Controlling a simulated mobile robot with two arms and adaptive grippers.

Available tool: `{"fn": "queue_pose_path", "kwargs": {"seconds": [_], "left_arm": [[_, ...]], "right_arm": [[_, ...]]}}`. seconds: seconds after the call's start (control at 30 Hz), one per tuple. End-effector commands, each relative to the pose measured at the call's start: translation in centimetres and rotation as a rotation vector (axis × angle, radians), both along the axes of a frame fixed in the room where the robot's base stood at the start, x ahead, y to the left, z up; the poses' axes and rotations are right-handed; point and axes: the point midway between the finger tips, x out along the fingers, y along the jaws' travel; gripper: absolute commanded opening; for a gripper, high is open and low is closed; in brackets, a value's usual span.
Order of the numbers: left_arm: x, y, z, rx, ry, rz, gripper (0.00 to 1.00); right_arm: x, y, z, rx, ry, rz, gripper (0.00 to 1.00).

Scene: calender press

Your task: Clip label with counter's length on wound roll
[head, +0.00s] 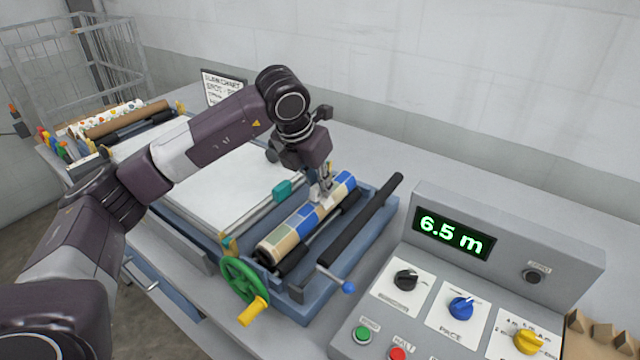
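The wound roll (290,232), patterned in blue, green and beige patches, lies in the blue press frame. My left gripper (323,197) points down at the roll's upper far part. A small pale patch shows at its fingertips; I cannot tell whether it is a label or part of the gripper, nor whether the fingers are shut. The counter display (453,233) on the grey console reads 6.5 m in green digits. No label can be clearly made out on the roll. My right gripper is not in view.
A green handwheel (243,281) with a yellow handle stands at the press's near end. A black roller (362,220) lies right of the roll. The grey console (560,262) has knobs and buttons. Colourful upright items (68,146), patterned rolls and a wire cage (70,62) are at the far left.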

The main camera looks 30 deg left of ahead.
Motion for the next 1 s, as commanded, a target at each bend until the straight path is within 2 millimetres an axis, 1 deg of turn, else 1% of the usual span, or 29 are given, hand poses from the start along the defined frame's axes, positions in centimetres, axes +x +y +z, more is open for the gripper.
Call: {"fn": "queue_pose_path", "kwargs": {"seconds": [0.03, 0.13, 0.4, 0.53, 0.67, 0.8, 1.0], "left_arm": [[0.0, 0.0, 0.1, 0.0, 0.0, 0.0, 0.21], [0.0, 0.0, 0.0, 0.0, 0.0, 0.0, 0.32], [0.0, 0.0, 0.1, 0.0, 0.0, 0.0, 0.33], [-0.3, 0.0, 0.8, 0.0, -0.002, 0.0, 0.33], [-1.0, 0.2, 2.9, 0.0, -0.005, -0.001, 0.33], [-2.2, 0.3, 5.8, -0.001, -0.006, 0.0, 0.33], [-3.7, 0.5, 9.2, -0.001, -0.004, 0.0, 0.33]], "right_arm": [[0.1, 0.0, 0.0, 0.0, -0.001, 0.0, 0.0], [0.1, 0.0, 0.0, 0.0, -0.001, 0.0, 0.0], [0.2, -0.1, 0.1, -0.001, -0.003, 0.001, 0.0], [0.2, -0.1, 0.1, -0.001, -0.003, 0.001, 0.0], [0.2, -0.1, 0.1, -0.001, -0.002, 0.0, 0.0], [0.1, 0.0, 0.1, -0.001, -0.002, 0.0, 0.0], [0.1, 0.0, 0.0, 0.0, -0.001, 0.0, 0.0]]}}
